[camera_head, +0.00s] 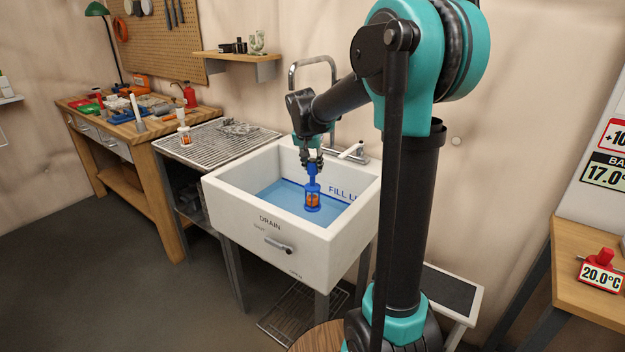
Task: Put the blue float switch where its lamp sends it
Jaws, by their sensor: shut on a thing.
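The blue float switch (313,188) hangs upright from my gripper (312,164), which is shut on its top. Its lower part has an orange section inside a blue frame; I cannot tell whether this is a lit lamp. The switch is over the white sink (240,199), in front of the blue water (279,195). I cannot tell whether its bottom touches the water. A white float switch with an orange section (185,135) stands on the ribbed metal drainboard (200,151), left of the sink.
A tap (292,75) rises behind the sink. A drain lever (279,246) is on the sink's front. A cluttered wooden workbench (130,178) stands left. At right, a wooden table (578,280) holds a 20.0°C sign (601,277). The floor at left is clear.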

